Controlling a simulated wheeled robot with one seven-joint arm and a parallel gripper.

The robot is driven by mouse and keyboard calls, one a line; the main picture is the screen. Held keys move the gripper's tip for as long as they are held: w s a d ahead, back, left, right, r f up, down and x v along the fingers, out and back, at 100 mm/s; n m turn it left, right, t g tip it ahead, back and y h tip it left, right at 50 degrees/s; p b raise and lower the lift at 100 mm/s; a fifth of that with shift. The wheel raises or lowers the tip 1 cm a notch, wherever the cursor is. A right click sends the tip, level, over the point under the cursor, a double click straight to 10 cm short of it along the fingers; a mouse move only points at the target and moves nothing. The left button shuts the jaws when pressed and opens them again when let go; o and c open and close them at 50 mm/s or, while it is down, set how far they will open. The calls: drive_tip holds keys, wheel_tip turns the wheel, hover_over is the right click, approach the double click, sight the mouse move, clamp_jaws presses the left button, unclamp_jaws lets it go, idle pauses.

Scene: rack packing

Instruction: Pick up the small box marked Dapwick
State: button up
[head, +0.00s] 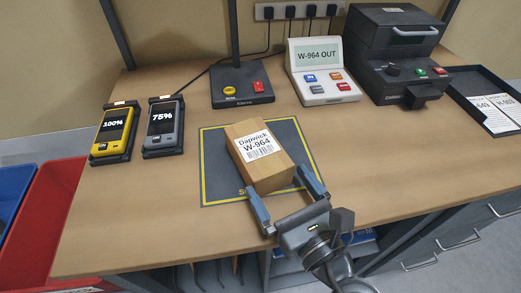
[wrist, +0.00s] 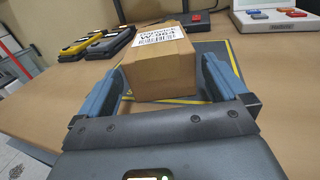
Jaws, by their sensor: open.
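The small brown cardboard box (head: 270,171) has a white label reading "Dapwick W-964" with a barcode. It lies on a dark grey mat (head: 213,176) with a yellow border on the wooden table. My gripper (head: 284,192) is open at the box's near end, one finger toward each side. In the wrist view the box (wrist: 160,75) stands just ahead, between and beyond the fingertips of my gripper (wrist: 163,82). I cannot tell whether either finger touches it.
Two handheld scanners, yellow (head: 113,133) and grey (head: 164,127), stand at left. A dark stand base (head: 242,84), a white button panel reading "W-964 OUT" (head: 321,73) and a black printer (head: 398,50) line the back. A black tray (head: 489,99) lies at right. The table's right front is clear.

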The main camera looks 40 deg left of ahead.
sight(263, 159)
drive_tip(key=shift+p+x, duration=0.3)
drive_tip(key=shift+x, duration=3.55)
drive_tip(key=shift+f, duration=0.1)
drive_tip(key=shift+c, duration=0.5)
drive_tip(key=c, duration=0.7)
